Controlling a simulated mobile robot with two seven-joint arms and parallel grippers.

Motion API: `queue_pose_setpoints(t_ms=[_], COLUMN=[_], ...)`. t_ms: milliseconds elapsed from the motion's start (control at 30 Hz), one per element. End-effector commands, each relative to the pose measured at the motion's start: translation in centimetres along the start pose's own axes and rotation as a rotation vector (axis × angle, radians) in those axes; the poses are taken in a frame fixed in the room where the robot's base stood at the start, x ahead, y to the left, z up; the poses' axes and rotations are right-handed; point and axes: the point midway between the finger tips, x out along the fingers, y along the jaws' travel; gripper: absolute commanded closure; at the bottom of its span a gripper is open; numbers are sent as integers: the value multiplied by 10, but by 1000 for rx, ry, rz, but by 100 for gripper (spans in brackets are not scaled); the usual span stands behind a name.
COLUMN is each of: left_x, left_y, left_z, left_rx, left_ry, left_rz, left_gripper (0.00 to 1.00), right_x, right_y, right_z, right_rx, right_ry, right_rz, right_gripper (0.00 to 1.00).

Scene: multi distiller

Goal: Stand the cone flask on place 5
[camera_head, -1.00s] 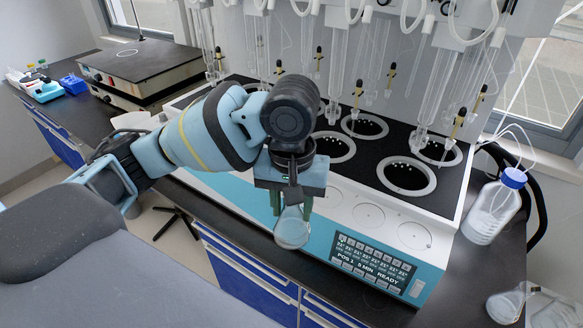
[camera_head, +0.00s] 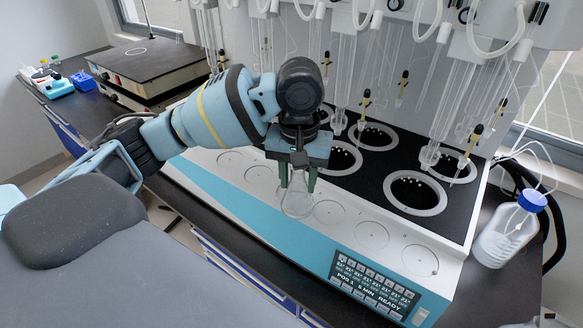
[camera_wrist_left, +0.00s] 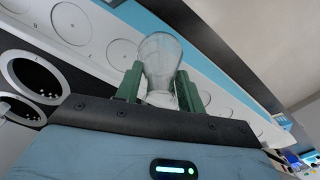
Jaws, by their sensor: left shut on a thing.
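The cone flask (camera_head: 297,200) is clear glass and hangs below my left gripper (camera_head: 297,182), which is shut on it with green fingers. In the head view it overlaps the white front ledge of the distiller, among the round marked places; I cannot tell whether it touches the ledge. The wrist view shows the flask (camera_wrist_left: 160,58) between the two fingers of my left gripper (camera_wrist_left: 160,88). Round places show to its right (camera_head: 328,212), (camera_head: 372,234), (camera_head: 420,260) and to its left (camera_head: 230,159). I cannot read their numbers. My right gripper is not in view.
Behind the ledge are black heating wells with white rings (camera_head: 415,193), with glass tubes (camera_head: 446,110) hanging over them. A blue-capped bottle (camera_head: 505,232) stands at the right. A hot plate (camera_head: 150,68) and a blue box (camera_head: 82,79) are at the back left.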

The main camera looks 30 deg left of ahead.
Motion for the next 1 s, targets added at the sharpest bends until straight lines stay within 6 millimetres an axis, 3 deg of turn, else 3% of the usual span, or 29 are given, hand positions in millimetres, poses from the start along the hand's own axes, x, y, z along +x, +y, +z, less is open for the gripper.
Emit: queue_pose_setpoints(t_ms=[200,400,800,1000], left_x=[6,9,9,36], left_y=[-18,-28,-34,-34], left_z=[-45,-70,-83,-82], left_rx=[-4,-2,-2,1], left_ry=[-3,-3,0,-2], left_rz=[-1,-2,0,-2], left_gripper=[87,87,87,87], right_x=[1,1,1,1], right_y=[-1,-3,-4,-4], right_z=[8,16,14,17], right_rx=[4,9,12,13], right_ry=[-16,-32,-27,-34], right_rz=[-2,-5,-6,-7], right_gripper=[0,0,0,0])
